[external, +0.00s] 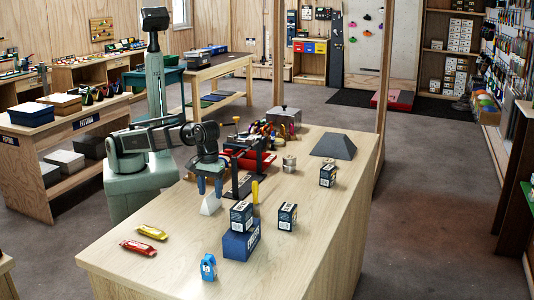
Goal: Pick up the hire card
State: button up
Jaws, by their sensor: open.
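My gripper (210,190) points down over the left side of the wooden table, with its two blue fingers apart. A small white wedge-shaped piece (210,206) stands on the table just below and between the fingertips. It may be the hire card, but no writing can be made out on it. I cannot tell whether the fingers touch it or stay just above it. Nothing else in view is clearly a card.
On the table (170,275), a blue box (240,244) with a small carton on it stands in front right of my gripper. A dark upright stand (236,178) is close on the right. Yellow (151,231) and red (138,247) pieces lie front left; a blue device (208,267) stands in front.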

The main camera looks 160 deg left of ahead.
jog(key=shift+f, duration=0.9)
grip_shut()
